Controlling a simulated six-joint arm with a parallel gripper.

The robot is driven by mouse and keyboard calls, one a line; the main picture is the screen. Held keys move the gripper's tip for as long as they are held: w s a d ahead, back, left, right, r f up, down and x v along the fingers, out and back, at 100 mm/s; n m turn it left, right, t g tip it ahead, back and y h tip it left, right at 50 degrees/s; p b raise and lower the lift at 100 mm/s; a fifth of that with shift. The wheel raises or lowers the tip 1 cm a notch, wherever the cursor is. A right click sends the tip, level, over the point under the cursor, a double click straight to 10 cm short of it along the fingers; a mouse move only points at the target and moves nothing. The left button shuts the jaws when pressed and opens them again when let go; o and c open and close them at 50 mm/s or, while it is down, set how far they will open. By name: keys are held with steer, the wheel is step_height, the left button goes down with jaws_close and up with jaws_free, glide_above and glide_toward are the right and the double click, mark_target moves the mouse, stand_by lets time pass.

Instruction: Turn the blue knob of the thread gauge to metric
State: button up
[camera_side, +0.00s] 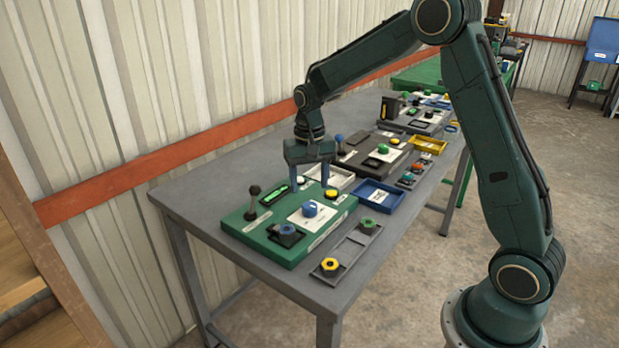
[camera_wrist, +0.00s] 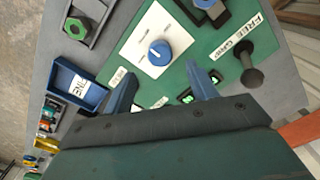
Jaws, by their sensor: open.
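The thread gauge is a green panel (camera_side: 262,248) on the grey bench, and its green face (camera_wrist: 222,70) fills much of the wrist view. Its blue knob (camera_side: 309,209) sits on a white plate, and it shows in the wrist view (camera_wrist: 160,53) with a short white mark on top. The scale markings are too small to read, so I cannot tell its setting. My gripper (camera_side: 310,187) is open and empty, pointing down above the panel just behind the knob. In the wrist view its two blue fingers (camera_wrist: 163,87) are apart, with the knob beyond their tips, untouched.
The panel carries a black-balled lever (camera_side: 254,191), a blue nut on a dark block (camera_side: 287,231), a green display (camera_side: 279,195) and a yellow button (camera_side: 331,194). A grey tray (camera_side: 345,250) with green and yellow nuts lies in front. A blue tray (camera_side: 372,196) stands right.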

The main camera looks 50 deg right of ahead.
mark_target(309, 205)
step_height(309, 205, up, 8)
steer(key=shift+f, duration=0.25)
stand_by(0.4)
steer(key=s+a+r+n+t, duration=0.2)
steer(key=s+a+r, duration=0.1)
steer(key=s+r, duration=0.3)
steer(key=s+a+r+n+t, duration=0.1)
steer(key=s+a+r+n, duration=0.15)
steer(key=s, duration=0.65)
steer(key=s+a+f+n+t, duration=0.1)
steer(key=s+a+n+t, duration=0.1)
steer(key=s, duration=1)
steer(key=shift+s+a+f+n+t, duration=0.15)
steer(key=shift+s+a+n+t, duration=0.2)
steer(key=shift+a, duration=0.15)
